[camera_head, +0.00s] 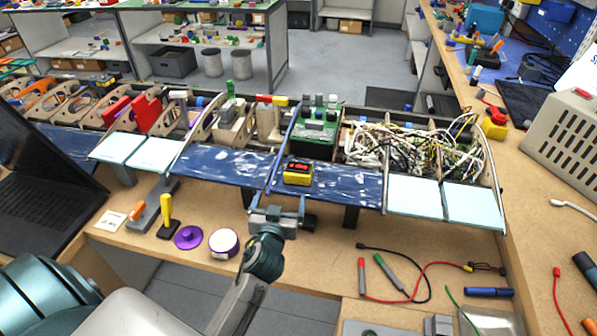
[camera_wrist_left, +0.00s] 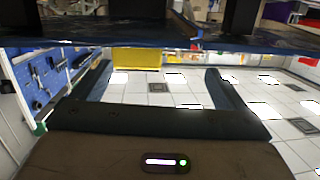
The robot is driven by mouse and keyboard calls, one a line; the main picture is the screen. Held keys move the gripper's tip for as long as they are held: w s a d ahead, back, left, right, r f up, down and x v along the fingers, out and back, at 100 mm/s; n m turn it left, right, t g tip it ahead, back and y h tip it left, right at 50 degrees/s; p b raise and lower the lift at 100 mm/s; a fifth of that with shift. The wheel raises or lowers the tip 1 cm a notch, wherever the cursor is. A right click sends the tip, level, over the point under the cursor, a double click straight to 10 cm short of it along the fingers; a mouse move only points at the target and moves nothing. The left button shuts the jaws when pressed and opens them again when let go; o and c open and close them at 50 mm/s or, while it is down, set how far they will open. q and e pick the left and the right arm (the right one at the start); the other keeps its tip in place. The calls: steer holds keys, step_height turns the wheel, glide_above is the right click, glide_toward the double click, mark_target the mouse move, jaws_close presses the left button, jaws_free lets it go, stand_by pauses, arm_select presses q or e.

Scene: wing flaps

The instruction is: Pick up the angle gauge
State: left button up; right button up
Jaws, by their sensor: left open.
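The angle gauge appears to be the small yellow box with a dark top and red parts (camera_head: 298,173). It sits on a blue, white-streaked flap (camera_head: 345,186) near the middle of the wing. My left gripper (camera_head: 276,207) is open and empty, at the flap's front edge, just nearer and slightly left of the gauge. My right gripper is not in view.
A laptop (camera_head: 45,165) stands at the left. A yellow-handled tool (camera_head: 166,212), a purple disc (camera_head: 187,237) and a round tape-like roll (camera_head: 224,243) lie on the bench before the wing. Red and black test leads (camera_head: 425,270) lie at right. Wires fill the wing's right bay.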

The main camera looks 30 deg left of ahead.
mark_target(300, 162)
arm_select(q)
steer(key=shift+t+h, duration=0.3)
steer(key=shift+t, duration=0.6)
steer(key=w+r, duration=0.1)
steer(key=w, duration=0.1)
steer(key=w+r+p, duration=0.1)
steer(key=w, duration=0.2)
steer(key=w+r, duration=0.1)
steer(key=w, duration=0.1)
steer(key=shift+w+p, duration=0.2)
steer(key=shift+p, duration=0.2)
steer(key=x, duration=0.1)
steer(key=p+x, duration=0.1)
steer(key=x, duration=0.1)
steer(key=p+x, duration=0.1)
steer(key=x, duration=0.1)
steer(key=shift+w+d+f, duration=0.15)
steer(key=shift+d+f, duration=0.1)
steer(key=shift+w+a+f, duration=0.15)
steer(key=shift+w+f, duration=0.05)
steer(key=shift+w, duration=0.2)
steer(key=shift+s, duration=0.1)
steer(key=c, duration=1)
steer(key=shift+c, duration=0.6)
steer(key=shift+r, duration=0.1)
